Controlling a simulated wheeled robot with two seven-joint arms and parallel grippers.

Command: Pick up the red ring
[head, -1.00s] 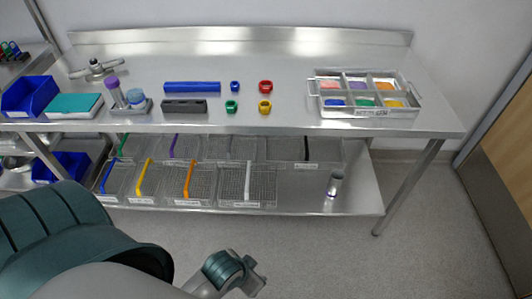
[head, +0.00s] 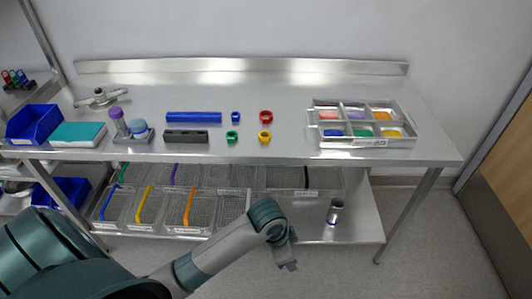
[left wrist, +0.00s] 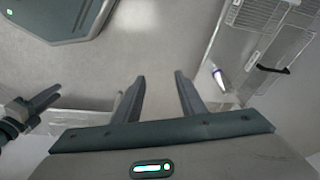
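The red ring (head: 266,116) lies on the metal table in the head view, just behind a yellow ring (head: 265,137) and right of a small blue ring (head: 236,116). A green ring (head: 232,137) lies in front of the blue one. My left gripper (head: 288,264) hangs low in front of the table, below its top and well away from the red ring. In the left wrist view my left gripper (left wrist: 162,88) has its fingers apart with nothing between them. What seems to be my right gripper (left wrist: 40,108) shows at the left edge there; its opening is unclear.
A divided tray (head: 313,143) with coloured pieces stands right of the rings. A blue bar (head: 194,117) and a dark grey block (head: 186,136) lie left of them. The table edge lies between my left gripper and the rings.

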